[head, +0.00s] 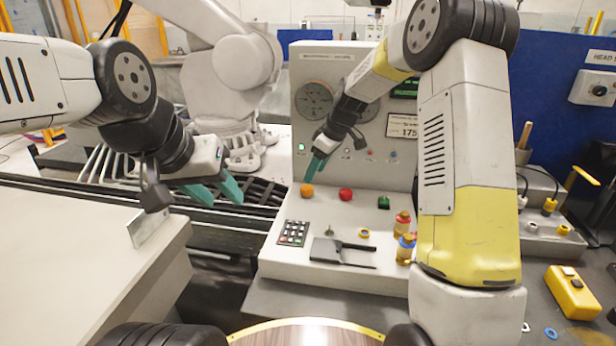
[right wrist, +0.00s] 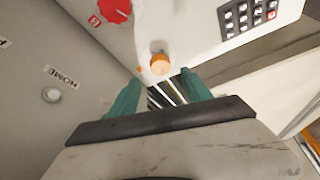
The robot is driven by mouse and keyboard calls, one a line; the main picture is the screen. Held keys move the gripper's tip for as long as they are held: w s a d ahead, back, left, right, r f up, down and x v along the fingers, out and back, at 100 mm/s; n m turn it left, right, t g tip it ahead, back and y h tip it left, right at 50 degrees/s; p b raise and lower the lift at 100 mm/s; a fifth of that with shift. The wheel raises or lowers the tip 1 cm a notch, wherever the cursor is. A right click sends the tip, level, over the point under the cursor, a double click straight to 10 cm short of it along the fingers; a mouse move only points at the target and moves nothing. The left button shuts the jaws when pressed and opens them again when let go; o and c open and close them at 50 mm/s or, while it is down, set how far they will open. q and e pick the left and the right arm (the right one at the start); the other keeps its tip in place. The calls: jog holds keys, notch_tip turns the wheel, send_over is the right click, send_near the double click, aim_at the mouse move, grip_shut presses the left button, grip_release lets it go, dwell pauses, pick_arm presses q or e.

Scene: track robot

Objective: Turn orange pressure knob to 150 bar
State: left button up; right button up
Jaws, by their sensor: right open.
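The orange knob (head: 307,190) sits at the left of the console's sloped lower panel, left of a red knob (head: 345,194). In the right wrist view the orange knob (right wrist: 159,65) lies just beyond and roughly between my right fingertips, apart from them. My right gripper (head: 314,172) is above the knob, pointing down; its green fingers (right wrist: 162,84) are open and empty. A sign on the upright panel (head: 403,126) appears to read 175. Round gauges (head: 314,100) are there too, their readings too small to tell. My left gripper (head: 222,194) is open and empty, left of the console.
A pale table (head: 80,250) fills the left, and a yellow box (head: 573,292) lies at right.

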aim_at(307, 188)
jog(key=x, duration=0.6)
jog(key=shift+f, duration=0.2)
jog(key=shift+c, duration=0.3)
grip_shut()
